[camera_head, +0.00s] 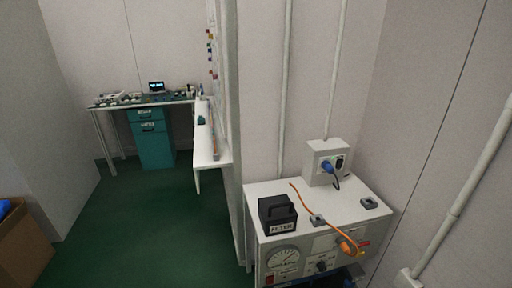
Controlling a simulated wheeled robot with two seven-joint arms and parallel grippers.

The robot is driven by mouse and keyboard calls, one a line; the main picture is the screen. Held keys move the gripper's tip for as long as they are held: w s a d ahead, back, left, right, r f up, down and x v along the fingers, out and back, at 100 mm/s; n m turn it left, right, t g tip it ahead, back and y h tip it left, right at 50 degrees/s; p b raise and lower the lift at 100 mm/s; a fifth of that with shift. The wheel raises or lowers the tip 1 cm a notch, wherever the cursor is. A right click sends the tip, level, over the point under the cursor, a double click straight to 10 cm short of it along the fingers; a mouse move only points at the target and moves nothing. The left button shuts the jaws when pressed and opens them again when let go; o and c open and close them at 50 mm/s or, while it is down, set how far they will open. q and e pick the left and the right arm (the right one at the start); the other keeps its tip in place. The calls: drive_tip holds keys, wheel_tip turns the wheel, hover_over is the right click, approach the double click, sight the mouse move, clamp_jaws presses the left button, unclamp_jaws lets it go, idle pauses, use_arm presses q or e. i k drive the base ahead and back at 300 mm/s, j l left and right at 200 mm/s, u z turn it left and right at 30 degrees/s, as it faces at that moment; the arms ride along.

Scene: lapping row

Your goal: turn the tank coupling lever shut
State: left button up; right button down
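A white cabinet (338,208) with a control panel stands at the lower right. An orange hose (305,201) crosses its top and runs down to an orange fitting (346,245) on the front panel. Red and yellow parts show beside the fitting. I cannot make out a tank or say which part is the coupling lever, or how it is turned. A round gauge (283,259) and a dark blue knob (322,266) are on the panel. The cabinet's lower part is cut off by the frame. Neither of my grippers is in view.
A black box labelled FILTER (277,215) sits on the cabinet top. A wall socket box (326,163) with a blue plug is behind. A wall edge (233,130) stands left of the cabinet. Green floor (140,220) is clear; a cardboard box (22,245) is lower left.

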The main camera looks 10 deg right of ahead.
sight(363, 244)
drive_tip(key=z, duration=1.4)
